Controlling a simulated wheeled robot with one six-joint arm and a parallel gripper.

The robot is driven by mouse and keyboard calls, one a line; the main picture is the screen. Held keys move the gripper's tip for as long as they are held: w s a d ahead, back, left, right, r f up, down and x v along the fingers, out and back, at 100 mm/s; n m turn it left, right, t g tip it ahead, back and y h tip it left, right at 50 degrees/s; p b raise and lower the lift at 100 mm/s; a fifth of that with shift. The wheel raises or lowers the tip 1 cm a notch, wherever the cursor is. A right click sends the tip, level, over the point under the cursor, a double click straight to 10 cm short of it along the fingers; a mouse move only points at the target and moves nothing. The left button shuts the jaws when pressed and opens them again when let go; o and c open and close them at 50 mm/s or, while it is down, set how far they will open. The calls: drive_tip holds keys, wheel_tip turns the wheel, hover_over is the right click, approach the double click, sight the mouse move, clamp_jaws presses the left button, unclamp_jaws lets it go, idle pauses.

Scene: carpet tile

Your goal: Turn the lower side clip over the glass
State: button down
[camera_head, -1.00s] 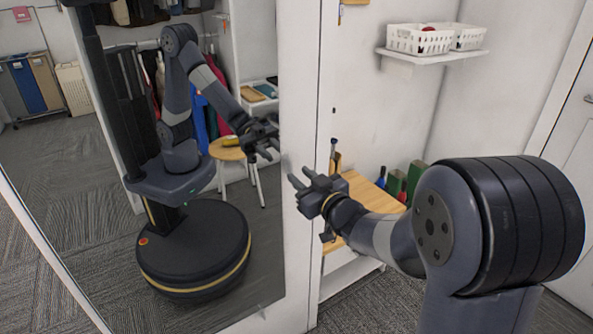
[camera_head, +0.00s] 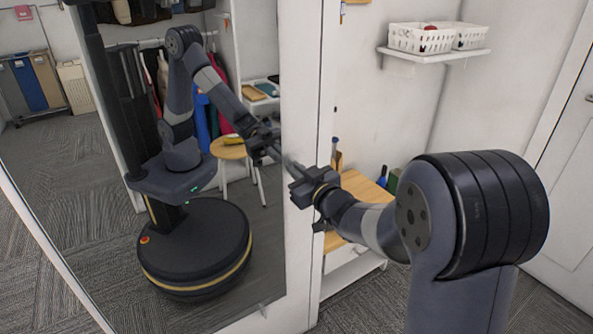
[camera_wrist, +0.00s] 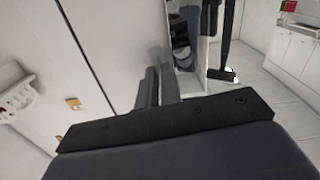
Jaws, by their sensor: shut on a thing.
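The fingers (camera_wrist: 158,85) are close together in the wrist view. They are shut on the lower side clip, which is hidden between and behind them. I cannot tell which way the clip is turned. The mirror reflects my arm and base.
A wooden-topped bench (camera_head: 365,187) stands right of the mirror, below my forearm. A wall shelf (camera_head: 435,56) with white baskets (camera_head: 420,39) is at upper right. A white door (camera_head: 570,170) is at far right. Carpet (camera_head: 350,312) is open in front.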

drive_tip(key=shift+f, duration=0.1)
idle(0.3)
drive_tip(key=shift+n+b, duration=6.95)
drive_tip(key=shift+n, duration=1.25)
drive_tip(key=c, duration=1.6)
unclamp_jaws()
